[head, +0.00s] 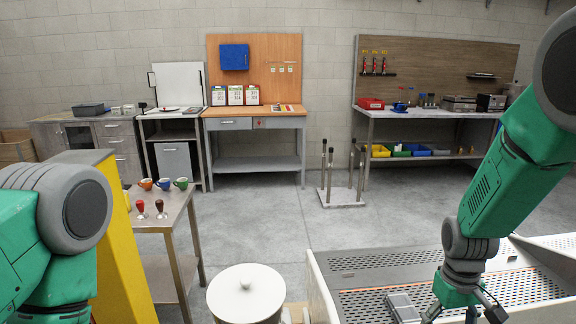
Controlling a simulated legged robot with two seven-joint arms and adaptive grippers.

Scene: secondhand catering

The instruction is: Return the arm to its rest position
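My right arm (500,180) is green and grey and reaches down from the upper right. Its gripper (464,314) hangs over the perforated tray (370,263) at the lower right, with its fingers spread apart and their tips close to the bottom picture edge. I see nothing between the fingers. A small grey box (402,307) lies in the tray to the left of the gripper, apart from it. My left arm (60,215) is at the left edge, bent; its gripper is out of view.
A white-lidded round bin (246,292) stands left of the tray. A metal side table (165,215) holds three cups and two red and dark tampers beside a yellow panel (125,240). A stool-like stand (341,196) is on the open floor. Workbenches line the back wall.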

